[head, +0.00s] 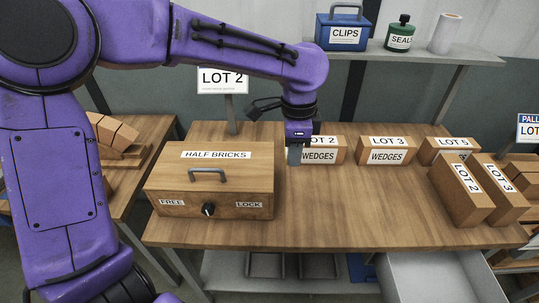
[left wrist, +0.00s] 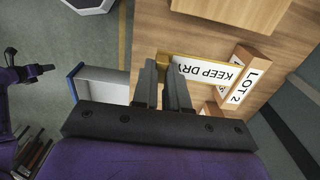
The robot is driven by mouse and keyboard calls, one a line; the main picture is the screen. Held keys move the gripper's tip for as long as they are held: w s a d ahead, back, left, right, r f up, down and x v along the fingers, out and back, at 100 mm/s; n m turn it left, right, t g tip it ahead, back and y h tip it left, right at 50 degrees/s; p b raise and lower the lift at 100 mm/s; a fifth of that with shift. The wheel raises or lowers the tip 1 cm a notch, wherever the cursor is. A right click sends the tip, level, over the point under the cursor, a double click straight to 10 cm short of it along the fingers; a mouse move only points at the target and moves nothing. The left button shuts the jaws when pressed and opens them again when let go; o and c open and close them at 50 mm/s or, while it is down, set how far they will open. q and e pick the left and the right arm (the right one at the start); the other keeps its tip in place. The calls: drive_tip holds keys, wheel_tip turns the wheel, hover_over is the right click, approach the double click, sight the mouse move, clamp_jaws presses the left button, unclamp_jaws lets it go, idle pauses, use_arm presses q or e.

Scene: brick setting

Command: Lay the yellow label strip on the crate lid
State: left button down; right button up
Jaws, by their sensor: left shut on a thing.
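The crate (head: 240,182) is a wooden box labelled HALF BRICKS at the left of the table. Its lid (head: 165,176) is shut and has a grey handle, with no strip on it. My left gripper (head: 294,155) is above the table, right of the crate and in front of a LOT 2 WEDGES block. In the left wrist view the gripper (left wrist: 164,75) is shut on one end of the yellow label strip (left wrist: 168,57), which carries a white KEEP DRY panel. The strip cannot be made out in the head view. My right gripper is not seen.
Blocks labelled LOT 2 (head: 320,157), LOT 3 (head: 385,162) and LOT 5 (head: 440,149) stand along the back. Two larger blocks (head: 459,198) stand at the right. A dark knob (head: 208,209) is on the crate front between FREE and LOCK. The middle front table is clear.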

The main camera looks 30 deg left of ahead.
use_arm(q)
drive_tip(key=a+f+p, duration=0.2)
drive_tip(key=a+f, duration=0.1)
drive_tip(key=a, duration=0.4)
drive_tip(key=p, duration=0.1)
hover_over(262, 174)
drive_tip(key=f, duration=0.3)
drive_tip(key=w+f, duration=0.1)
drive_tip(key=f, duration=0.1)
drive_tip(key=shift+f, duration=0.35)
drive_tip(key=f, duration=0.1)
drive_tip(key=s+f, duration=0.1)
drive_tip(key=shift+a+f, duration=0.1)
drive_tip(key=shift+f, duration=0.2)
drive_tip(key=shift+w+f, duration=0.2)
drive_tip(key=shift+f, duration=0.05)
drive_tip(key=c, duration=1.2)
unclamp_jaws()
drive_tip(key=shift+o, duration=0.3)
drive_tip(key=shift+s+r, duration=0.1)
drive_tip(key=shift+r, duration=0.05)
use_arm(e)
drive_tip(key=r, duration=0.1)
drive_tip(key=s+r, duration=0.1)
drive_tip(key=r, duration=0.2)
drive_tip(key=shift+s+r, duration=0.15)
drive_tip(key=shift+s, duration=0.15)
